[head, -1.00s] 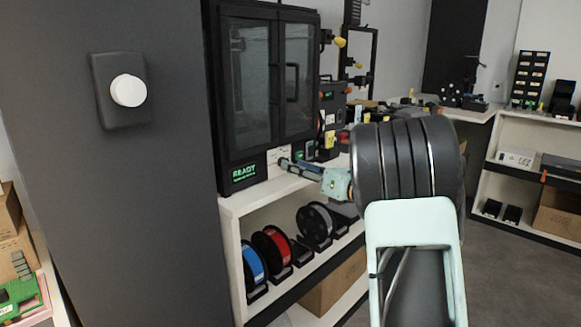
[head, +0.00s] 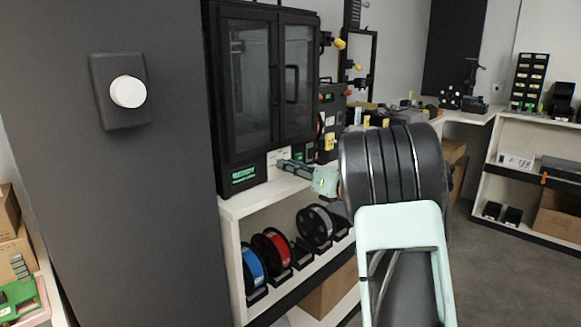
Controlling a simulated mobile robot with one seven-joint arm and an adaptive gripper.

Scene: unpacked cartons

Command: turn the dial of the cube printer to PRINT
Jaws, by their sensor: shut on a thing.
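The cube printer (head: 264,85) is a black cabinet with two glass doors, standing on a white shelf unit. Its small green-lit display (head: 243,175) is at the lower left of its front; I cannot read its text surely. A pale control panel (head: 272,157) is to the right of the display. My gripper (head: 281,163) reaches to this panel from the right and is shut at the dial's place. The dial itself is hidden behind the fingers, so its pointer and the PRINT mark cannot be made out.
The white shelf (head: 232,207) below the printer holds blue, red and grey spools (head: 271,247). A dark pillar (head: 150,220) with a white round knob (head: 128,91) stands at left. Tools and small machines crowd the bench behind my arm. Grey floor (head: 500,275) is open at right.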

